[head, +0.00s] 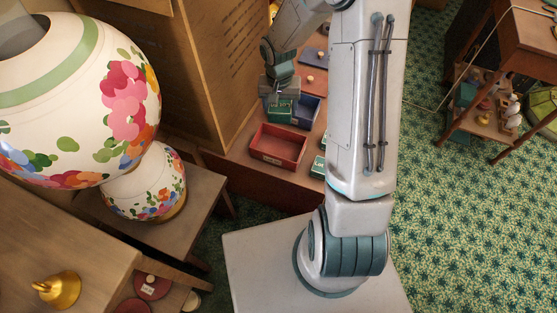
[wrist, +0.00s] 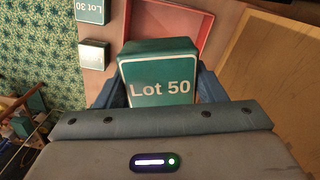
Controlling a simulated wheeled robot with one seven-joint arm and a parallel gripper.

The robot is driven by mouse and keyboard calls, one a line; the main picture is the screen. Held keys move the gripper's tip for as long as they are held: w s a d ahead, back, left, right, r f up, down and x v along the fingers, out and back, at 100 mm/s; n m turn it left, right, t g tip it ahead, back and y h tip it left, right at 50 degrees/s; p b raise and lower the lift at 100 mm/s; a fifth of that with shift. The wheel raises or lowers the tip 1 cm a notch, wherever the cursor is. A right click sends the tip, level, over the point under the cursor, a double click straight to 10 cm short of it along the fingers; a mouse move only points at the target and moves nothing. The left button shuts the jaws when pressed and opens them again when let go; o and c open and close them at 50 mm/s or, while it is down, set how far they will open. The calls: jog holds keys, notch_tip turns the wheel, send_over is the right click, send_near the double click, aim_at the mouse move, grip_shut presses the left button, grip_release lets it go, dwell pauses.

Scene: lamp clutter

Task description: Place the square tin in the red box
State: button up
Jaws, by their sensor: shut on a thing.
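My gripper (head: 279,92) is shut on a green square tin (head: 281,109). In the wrist view the tin (wrist: 160,72) has a white "Lot 50" label and sits between the two blue fingers (wrist: 160,92). The open red box (head: 278,147) looks empty in the head view and lies nearer to my base than the tin. In the wrist view part of the red box (wrist: 172,24) shows beyond the tin, which hides some of it. The tin is apart from the red box in the head view.
A blue box (head: 305,112) lies beside the held tin. Other green tins (head: 319,167) are right of the red box, partly behind my arm; one reads "Lot 30" (wrist: 92,10). A tall brown cabinet (head: 205,65) stands left. A flowered lamp (head: 145,185) stands on a side table.

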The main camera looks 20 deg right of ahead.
aim_at(279, 151)
jog(key=f+m+b, duration=0.1)
jog(key=f+b, duration=0.4)
jog(key=f, duration=0.2)
jog(key=f+m+b, duration=0.1)
jog(key=f+b, duration=0.5)
jog(key=f, duration=0.1)
jog(key=f+m+b, duration=0.1)
jog(key=f+b, duration=0.5)
jog(key=f, duration=0.1)
jog(key=shift+w+a+f, duration=0.15)
jog(key=shift+w+f, duration=0.2)
jog(key=shift+f, duration=0.1)
jog(key=o, duration=0.7)
jog(key=shift+f, duration=0.1)
jog(key=o, duration=0.4)
jog(key=shift+o, duration=0.2)
